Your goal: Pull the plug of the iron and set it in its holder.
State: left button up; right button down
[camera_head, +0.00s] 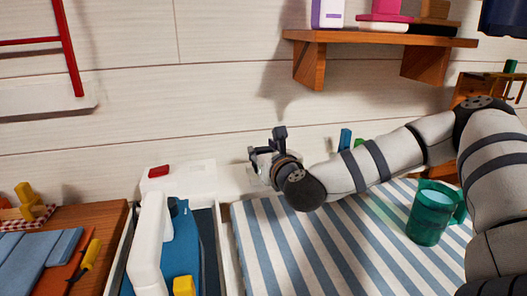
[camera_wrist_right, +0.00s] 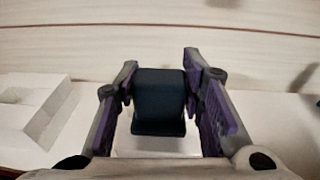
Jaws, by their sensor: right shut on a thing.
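My right gripper (camera_head: 268,162) is above the far left corner of the striped board, near the wall. In the right wrist view its fingers (camera_wrist_right: 163,100) are shut on a dark blue block-shaped plug (camera_wrist_right: 160,92). A pale base shows under the plug; I cannot tell whether they touch.
A teal mug (camera_head: 430,212) stands on the blue-and-white striped board (camera_head: 290,255), below my right arm. A wooden shelf (camera_head: 380,39) with items is on the wall above. A wooden table (camera_head: 103,225) with folded cloth and a yellow-handled tool is at left.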

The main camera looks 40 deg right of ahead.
jog(key=shift+f, duration=0.2)
jog(key=c, duration=1)
grip_release()
jog(key=v, duration=0.7)
jog(key=shift+s+a+f, duration=0.1)
jog(key=shift+s, duration=0.15)
